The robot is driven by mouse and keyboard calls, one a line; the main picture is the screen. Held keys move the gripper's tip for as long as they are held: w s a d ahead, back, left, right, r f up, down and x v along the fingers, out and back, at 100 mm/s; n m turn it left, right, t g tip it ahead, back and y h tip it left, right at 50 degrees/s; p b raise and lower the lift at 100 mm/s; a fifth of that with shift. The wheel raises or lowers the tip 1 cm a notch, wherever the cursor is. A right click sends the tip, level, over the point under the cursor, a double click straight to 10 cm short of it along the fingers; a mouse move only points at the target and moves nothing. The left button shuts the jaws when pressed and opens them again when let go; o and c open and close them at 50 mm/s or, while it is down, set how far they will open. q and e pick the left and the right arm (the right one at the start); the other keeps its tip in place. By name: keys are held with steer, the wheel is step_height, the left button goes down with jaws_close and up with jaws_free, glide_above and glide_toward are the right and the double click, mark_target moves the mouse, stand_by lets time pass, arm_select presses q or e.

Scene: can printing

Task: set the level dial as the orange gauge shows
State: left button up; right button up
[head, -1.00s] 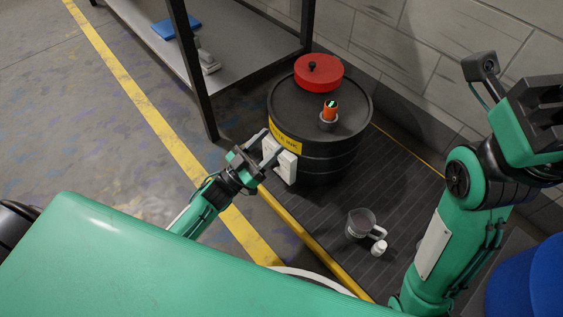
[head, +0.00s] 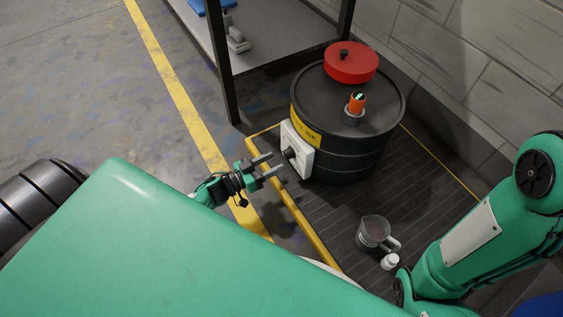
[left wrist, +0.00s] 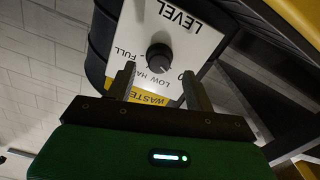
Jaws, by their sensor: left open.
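The level dial is a black knob (head: 290,153) on a white panel (head: 304,161) fixed to the side of the dark drum (head: 352,150). In the left wrist view the knob (left wrist: 160,58) sits on the panel marked LEVEL, LOW, HALF and FULL, which appears upside down. My right gripper is out of view.
A red lid (head: 351,65) lies on the drum. A measuring jug (head: 371,232) and a small white bottle (head: 390,261) stand on the dark ribbed mat (head: 335,222) to the front. A metal shelf (head: 262,45) stands behind. The floor at left is clear.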

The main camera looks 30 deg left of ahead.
mark_target(285, 156)
arm_select(q)
steer(key=shift+b+x, duration=0.65)
steer(key=shift+x, duration=1.4)
steer(key=c, duration=1)
steer(key=shift+o, duration=0.2)
